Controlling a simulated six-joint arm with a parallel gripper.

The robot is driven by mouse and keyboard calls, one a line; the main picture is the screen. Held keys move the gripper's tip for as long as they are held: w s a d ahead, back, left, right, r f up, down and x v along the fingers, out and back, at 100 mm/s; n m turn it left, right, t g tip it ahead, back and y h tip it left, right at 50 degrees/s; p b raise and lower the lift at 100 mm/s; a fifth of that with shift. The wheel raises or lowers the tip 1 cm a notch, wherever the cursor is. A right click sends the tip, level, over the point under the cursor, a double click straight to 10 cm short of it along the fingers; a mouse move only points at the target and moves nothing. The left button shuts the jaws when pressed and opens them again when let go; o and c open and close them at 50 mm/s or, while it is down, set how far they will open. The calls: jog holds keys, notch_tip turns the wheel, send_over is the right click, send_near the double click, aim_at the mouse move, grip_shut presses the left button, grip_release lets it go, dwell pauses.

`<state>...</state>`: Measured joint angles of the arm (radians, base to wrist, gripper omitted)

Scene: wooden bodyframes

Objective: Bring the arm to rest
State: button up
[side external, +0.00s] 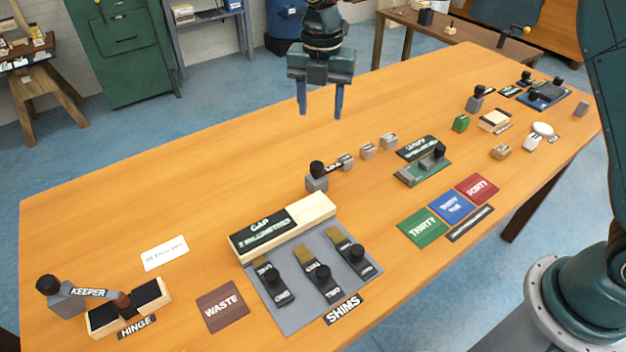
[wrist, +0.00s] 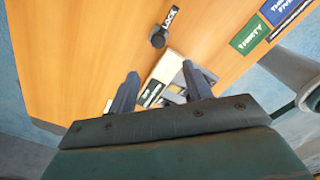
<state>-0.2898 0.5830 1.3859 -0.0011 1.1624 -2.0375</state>
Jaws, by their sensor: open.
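My gripper (side external: 320,100) hangs above the wooden table (side external: 120,210), its two blue fingers apart and pointing down, with nothing between them. In the wrist view my gripper (wrist: 163,88) also shows open, with the table and the gap block far below it. The gripper is clear of every object on the table.
The gap block (side external: 318,207) and a grey shim tray (side external: 290,318) with several black-knobbed shims stand at the front. The hinge (side external: 128,308) and keeper (side external: 66,296) are at the left. Green, blue and red mats (side external: 424,227) lie right. The table's back left is bare.

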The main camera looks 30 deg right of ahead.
jog(key=s+d+r+m+t, duration=0.3)
jog(key=s+d+r+m, duration=0.7)
jog(key=s+r+m, duration=0.3)
jog(key=s+d+f+m+t, duration=0.1)
jog(key=s+d+f+m, duration=0.1)
jog(key=s+m, duration=0.4)
jog(key=s+d+f+m+t, duration=0.1)
jog(key=s+d+f+m, duration=0.1)
jog(key=s+m, duration=0.5)
jog(key=s+d, duration=0.1)
jog(key=s, duration=0.5)
jog(key=shift+s+m, duration=0.3)
jog(key=shift+s, duration=0.1)
